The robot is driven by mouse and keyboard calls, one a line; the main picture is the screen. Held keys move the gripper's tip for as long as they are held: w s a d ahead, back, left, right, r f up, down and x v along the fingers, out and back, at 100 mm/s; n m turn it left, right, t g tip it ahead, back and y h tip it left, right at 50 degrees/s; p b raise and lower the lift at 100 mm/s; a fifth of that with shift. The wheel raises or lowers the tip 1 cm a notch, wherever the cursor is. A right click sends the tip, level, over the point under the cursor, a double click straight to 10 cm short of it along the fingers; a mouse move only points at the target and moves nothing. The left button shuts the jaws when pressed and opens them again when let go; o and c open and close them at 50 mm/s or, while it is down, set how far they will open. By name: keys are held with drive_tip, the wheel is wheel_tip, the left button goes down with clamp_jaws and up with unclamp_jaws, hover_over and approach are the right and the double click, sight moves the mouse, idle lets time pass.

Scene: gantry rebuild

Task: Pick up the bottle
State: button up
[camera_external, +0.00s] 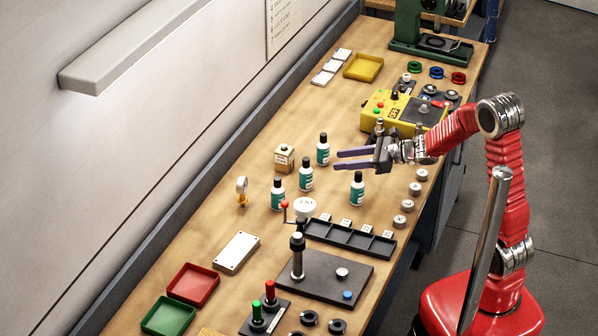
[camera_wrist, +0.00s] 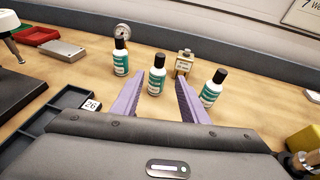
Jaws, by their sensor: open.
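Several white bottles with black caps and teal labels stand upright on the workbench in the external view: a far one (camera_external: 322,150), a middle one (camera_external: 306,175), a near-left one (camera_external: 278,194) and one apart to the right (camera_external: 357,190). My gripper (camera_external: 338,159) is open and empty, its purple fingers pointing left above the bench. In the wrist view, the middle of three visible bottles (camera_wrist: 157,76) shows between the spread fingers (camera_wrist: 160,80), apparently beyond their tips.
A small tan box (camera_external: 284,158) and a gauge (camera_external: 242,190) stand near the bottles. A black compartment tray (camera_external: 350,238) lies in front, and a yellow control box (camera_external: 402,112) stands behind my gripper.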

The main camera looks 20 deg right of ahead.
sight(306, 163)
drive_tip(key=x, duration=0.7)
drive_tip(key=shift+a, duration=0.15)
drive_tip(key=shift+w, duration=0.1)
drive_tip(key=shift+r+x, duration=0.1)
drive_tip(key=shift+x, duration=1.2)
drive_tip(key=shift+r+x, duration=0.15)
drive_tip(key=shift+x, duration=1.15)
drive_tip(key=shift+a, duration=0.1)
drive_tip(key=shift+c, duration=0.2)
clamp_jaws()
